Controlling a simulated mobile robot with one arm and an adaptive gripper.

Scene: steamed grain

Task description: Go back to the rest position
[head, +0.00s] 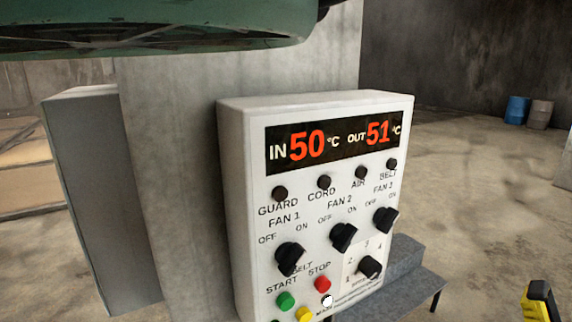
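A white control box (233,190) stands in the middle of the head view. Its display (340,141) reads IN 50 °C and OUT 51 °C in red. Below are several dark round lamps, then black knobs for fan 1 (290,258), fan 2 (343,236) and fan 3 (385,219). A numbered selector knob (369,267) sits lower right. I cannot make out my gripper in this view.
A yellow and black object (537,301), cut off at bottom right, is unclear. A green overhead body (160,30) crosses the top left. A concrete pillar (165,150) and grey cabinet (100,200) stand left. A grey bench (405,275) is behind the box.

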